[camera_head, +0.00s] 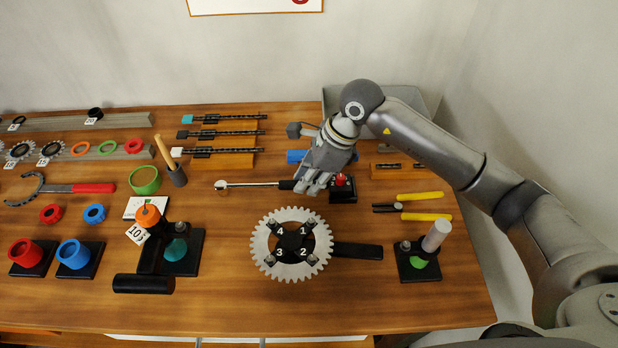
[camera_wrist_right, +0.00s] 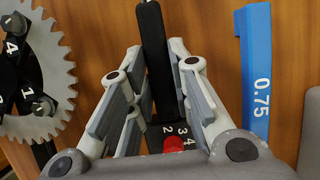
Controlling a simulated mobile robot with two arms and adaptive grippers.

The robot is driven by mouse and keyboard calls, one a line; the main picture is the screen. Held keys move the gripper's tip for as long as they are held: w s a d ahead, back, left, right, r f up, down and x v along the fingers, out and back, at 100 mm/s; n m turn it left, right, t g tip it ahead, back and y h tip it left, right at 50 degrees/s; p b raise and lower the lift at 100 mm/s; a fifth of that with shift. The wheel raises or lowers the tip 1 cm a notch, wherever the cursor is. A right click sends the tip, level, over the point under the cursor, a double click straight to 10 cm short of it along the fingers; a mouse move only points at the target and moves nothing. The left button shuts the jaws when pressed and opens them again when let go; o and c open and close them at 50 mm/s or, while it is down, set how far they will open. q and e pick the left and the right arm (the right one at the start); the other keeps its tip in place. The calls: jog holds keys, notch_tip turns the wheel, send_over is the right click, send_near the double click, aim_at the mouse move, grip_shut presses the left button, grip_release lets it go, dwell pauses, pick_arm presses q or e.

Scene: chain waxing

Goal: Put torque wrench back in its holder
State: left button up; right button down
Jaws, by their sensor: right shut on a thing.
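The torque wrench, with a silver shaft (camera_head: 250,184) and round head, lies level in the head view, head to the left. Its black handle (camera_wrist_right: 153,35) runs between the fingers of my right gripper (camera_head: 312,186) in the right wrist view (camera_wrist_right: 158,75). The gripper is shut on the handle. A black block (camera_head: 345,197) with a red knob (camera_head: 340,179) is just right of the fingers; digits and the red knob (camera_wrist_right: 172,145) show between the fingers in the wrist view. Whether the wrench's end touches this block is hidden. My left gripper is out of view.
A toothed chainring (camera_head: 262,246) stands in front of the gripper. Yellow-handled pliers (camera_head: 425,217) are to the right.

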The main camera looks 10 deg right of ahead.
jog(key=c, duration=1.3)
grip_release()
jog(key=shift+o, duration=0.2)
notch_tip(320, 180, up, 10)
